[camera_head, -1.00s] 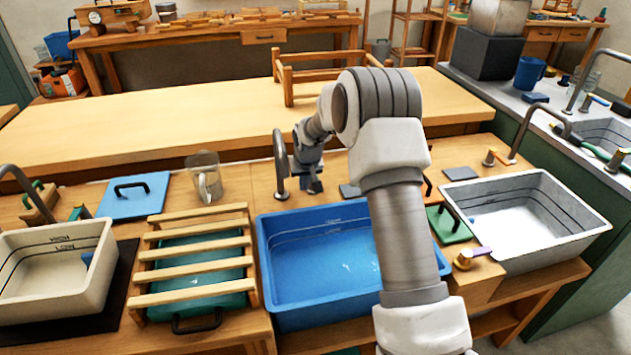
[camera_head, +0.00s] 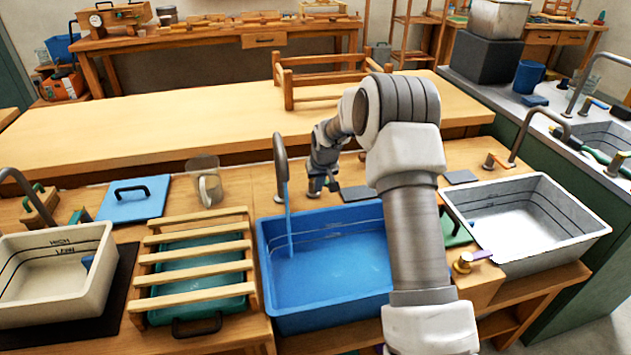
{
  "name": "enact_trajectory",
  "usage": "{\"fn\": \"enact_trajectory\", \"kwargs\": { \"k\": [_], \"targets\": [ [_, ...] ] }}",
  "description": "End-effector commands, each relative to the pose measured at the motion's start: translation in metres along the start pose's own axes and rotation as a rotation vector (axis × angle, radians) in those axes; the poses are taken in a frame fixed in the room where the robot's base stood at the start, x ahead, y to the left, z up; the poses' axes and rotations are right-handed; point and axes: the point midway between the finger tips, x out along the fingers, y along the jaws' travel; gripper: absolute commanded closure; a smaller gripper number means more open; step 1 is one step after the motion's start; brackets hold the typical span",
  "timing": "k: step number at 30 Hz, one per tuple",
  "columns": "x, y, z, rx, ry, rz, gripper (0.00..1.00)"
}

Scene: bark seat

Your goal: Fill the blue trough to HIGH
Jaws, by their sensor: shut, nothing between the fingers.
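The blue trough (camera_head: 292,318) stands on the bench in the middle, with dark level lines on its inner back wall. A stream of water runs from the grey spout (camera_head: 280,150) into the trough's back left part. The trough holds some water; its level against the lines is too unclear to read. My gripper (camera_head: 321,187) is shut and empty, just right of the spout behind the trough. The tap's handle appears hidden at or behind my gripper. My arm covers the trough's right side.
A slatted wooden rack (camera_head: 196,252) over a teal tray stands left of the trough. A cream trough (camera_head: 50,292) is at far left, a white trough (camera_head: 545,250) at right. A clear jug (camera_head: 207,185) and blue lid (camera_head: 133,197) lie behind the rack.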

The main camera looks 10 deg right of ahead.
Motion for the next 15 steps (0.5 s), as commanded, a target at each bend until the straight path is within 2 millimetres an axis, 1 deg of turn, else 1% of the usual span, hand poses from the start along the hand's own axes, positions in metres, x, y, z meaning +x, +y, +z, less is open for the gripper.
{"fn": "enact_trajectory", "kwargs": {
  "k": [3, 8, 15],
  "targets": [
    [0.0, 0.01, -0.001, 0.001, 0.0, 0.001, 1.0],
    [-0.004, 0.008, -0.003, -0.001, 0.001, 0.001, 1.0],
    [-0.03, 0.007, -0.014, 0.0, 0.003, 0.001, 1.0]
  ]
}}
